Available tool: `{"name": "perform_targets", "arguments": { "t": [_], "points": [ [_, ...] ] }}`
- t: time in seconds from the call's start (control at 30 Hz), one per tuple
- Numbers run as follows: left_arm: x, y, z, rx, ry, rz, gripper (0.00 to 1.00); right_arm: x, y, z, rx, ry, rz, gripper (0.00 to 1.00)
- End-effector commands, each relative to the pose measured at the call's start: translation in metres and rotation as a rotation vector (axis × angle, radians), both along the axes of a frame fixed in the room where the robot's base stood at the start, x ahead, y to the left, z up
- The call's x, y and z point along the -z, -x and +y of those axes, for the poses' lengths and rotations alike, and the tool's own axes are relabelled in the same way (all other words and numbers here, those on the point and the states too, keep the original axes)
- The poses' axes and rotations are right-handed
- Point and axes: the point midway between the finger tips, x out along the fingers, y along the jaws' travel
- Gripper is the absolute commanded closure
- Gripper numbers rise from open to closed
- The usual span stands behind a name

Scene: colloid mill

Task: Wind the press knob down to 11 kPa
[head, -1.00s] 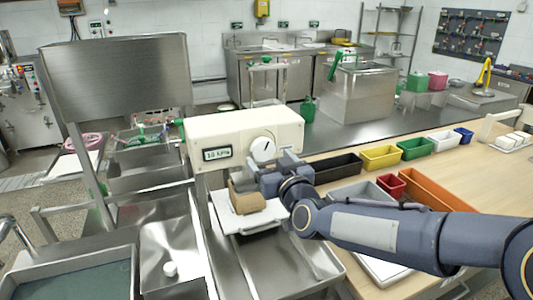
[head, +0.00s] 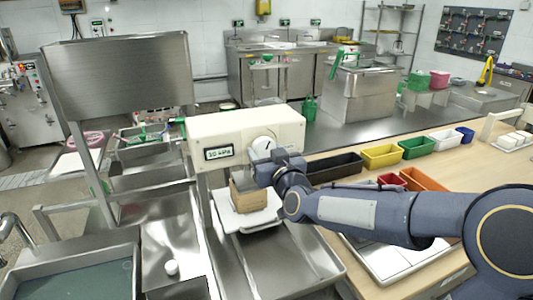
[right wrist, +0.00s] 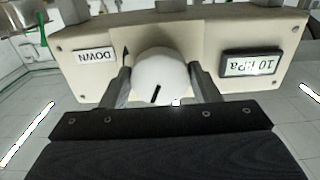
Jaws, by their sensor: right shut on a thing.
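The cream press (head: 228,131) has a white round knob (head: 262,143) on its front and a small display (head: 218,153) to the knob's left. In the right wrist view the display (right wrist: 252,62) looks upside down and appears to read 10 kPa. The knob (right wrist: 160,78) there has a dark pointer line. My right gripper (head: 269,157) is shut on the knob, with one finger on each side, and hides its lower right part in the head view. A label reading DOWN (right wrist: 95,57) shows on the press. My left gripper is not in view.
A brown block (head: 248,196) stands on the white plate (head: 238,222) below the press. Steel sinks and trays lie to the left. Coloured bins, among them a yellow one (head: 381,156), line the wooden table (head: 460,172) at the right, behind my right arm.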

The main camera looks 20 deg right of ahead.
Motion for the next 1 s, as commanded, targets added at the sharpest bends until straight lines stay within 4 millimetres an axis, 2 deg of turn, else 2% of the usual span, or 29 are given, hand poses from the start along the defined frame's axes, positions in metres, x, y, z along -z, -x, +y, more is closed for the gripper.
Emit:
{"name": "perform_targets", "arguments": {
  "t": [0.2, 0.53, 0.57, 0.7, 1.0],
  "points": [
    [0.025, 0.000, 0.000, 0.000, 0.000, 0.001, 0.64, 0.004, 0.000, 0.000, 0.000, -0.144, -0.012, 0.67],
    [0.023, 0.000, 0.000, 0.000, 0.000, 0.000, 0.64, 0.000, 0.000, 0.000, 0.001, -0.183, -0.009, 0.67],
    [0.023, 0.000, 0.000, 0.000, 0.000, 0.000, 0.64, 0.000, 0.000, 0.000, 0.001, -0.183, -0.009, 0.42],
    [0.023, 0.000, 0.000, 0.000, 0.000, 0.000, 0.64, 0.000, 0.000, 0.000, 0.001, -0.183, -0.009, 0.23],
    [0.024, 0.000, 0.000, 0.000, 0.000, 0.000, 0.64, 0.000, 0.001, 0.000, 0.000, -0.182, -0.010, 0.23]
  ]
}}
